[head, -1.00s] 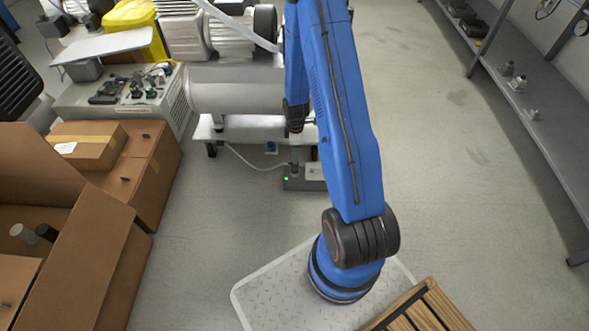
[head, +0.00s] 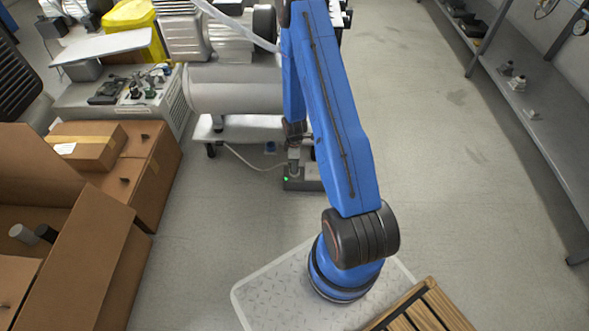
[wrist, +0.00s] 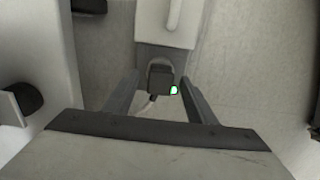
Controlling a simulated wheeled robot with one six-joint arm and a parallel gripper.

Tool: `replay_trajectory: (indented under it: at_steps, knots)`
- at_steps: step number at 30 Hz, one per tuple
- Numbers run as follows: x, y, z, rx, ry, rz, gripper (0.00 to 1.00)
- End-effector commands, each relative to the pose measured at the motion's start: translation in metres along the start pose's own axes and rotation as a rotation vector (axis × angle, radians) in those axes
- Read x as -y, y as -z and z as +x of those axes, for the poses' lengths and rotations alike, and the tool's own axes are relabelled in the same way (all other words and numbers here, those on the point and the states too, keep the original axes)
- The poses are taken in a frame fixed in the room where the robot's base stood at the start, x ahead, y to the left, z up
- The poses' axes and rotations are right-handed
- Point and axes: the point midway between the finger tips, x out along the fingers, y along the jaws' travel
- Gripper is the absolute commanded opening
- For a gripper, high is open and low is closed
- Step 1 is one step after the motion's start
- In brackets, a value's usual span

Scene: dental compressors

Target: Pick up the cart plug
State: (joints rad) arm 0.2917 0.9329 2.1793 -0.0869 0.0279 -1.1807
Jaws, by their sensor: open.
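The cart plug (wrist: 159,78) is a dark block in a round socket of a grey power box (wrist: 168,57) in the wrist view. A green light glows beside it. My gripper (wrist: 159,82) is open, with one dark finger on each side of the plug and visible gaps between. I cannot tell how far down the fingers reach. In the head view my gripper (head: 294,167) is over the power box (head: 312,182) on the floor, and it hides the plug. A pale cable (head: 243,158) runs from near the cart to the box.
A white cart (head: 240,128) carrying a large grey tank (head: 235,90) stands close behind the box. Cardboard boxes (head: 155,185) are at the left. A metal shelf (head: 545,120) lines the right wall. The floor right of my arm is clear.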

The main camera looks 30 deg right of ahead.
Motion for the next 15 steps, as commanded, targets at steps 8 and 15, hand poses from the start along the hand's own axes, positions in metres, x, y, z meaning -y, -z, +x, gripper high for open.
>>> replay_trajectory:
  at_steps: [8,15]
  knots:
    - [0.001,0.0,0.013,0.001,0.0,-0.001,0.52]
    - [0.001,0.0,0.016,0.0,0.0,-0.001,0.52]
